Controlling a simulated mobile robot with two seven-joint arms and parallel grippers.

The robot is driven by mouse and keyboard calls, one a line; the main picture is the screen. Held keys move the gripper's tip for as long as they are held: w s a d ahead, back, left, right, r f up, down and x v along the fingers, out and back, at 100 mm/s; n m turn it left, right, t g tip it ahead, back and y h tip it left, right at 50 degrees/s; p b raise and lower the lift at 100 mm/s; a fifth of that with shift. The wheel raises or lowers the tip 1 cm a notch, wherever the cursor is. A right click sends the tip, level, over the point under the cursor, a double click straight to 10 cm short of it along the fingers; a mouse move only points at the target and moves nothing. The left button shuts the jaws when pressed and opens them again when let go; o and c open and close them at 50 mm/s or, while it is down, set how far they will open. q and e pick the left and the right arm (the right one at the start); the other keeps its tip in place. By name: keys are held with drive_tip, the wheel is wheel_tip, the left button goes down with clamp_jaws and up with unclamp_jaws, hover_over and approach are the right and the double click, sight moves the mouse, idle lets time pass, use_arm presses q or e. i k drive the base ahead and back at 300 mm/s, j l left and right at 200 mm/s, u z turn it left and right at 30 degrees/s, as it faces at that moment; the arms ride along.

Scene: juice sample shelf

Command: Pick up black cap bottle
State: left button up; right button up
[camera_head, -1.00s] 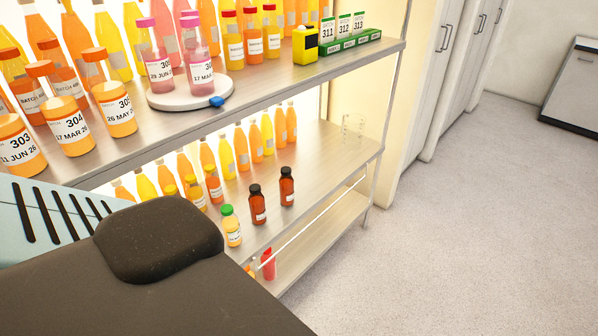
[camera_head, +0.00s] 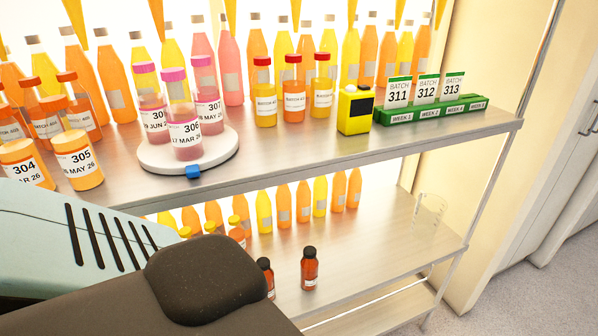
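Two dark brown bottles with black caps stand upright near the front of the middle shelf. The right black cap bottle (camera_head: 309,269) is in clear view. The left black cap bottle (camera_head: 267,277) is partly hidden behind a dark rounded part in the foreground, which looks like part of my own body. Neither of my grippers shows in the head view, so whether they are open or shut is hidden.
The upper shelf (camera_head: 330,150) holds juice bottles, a white round turntable (camera_head: 190,154) with pink-capped bottles, a yellow device (camera_head: 355,110) and a green batch stand (camera_head: 430,108). A clear glass (camera_head: 428,212) stands at the middle shelf's right. Floor shows at lower right.

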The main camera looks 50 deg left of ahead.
sight(309, 264)
drive_tip(key=i+u, duration=0.2)
drive_tip(key=u, duration=0.2)
drive_tip(key=i+l+u, duration=0.15)
drive_tip(key=u, duration=0.25)
drive_tip(key=i+l+u, duration=0.2)
drive_tip(key=u, duration=0.2)
drive_tip(key=i+l+u, duration=0.4)
drive_tip(key=u, duration=0.2)
drive_tip(key=i, duration=0.05)
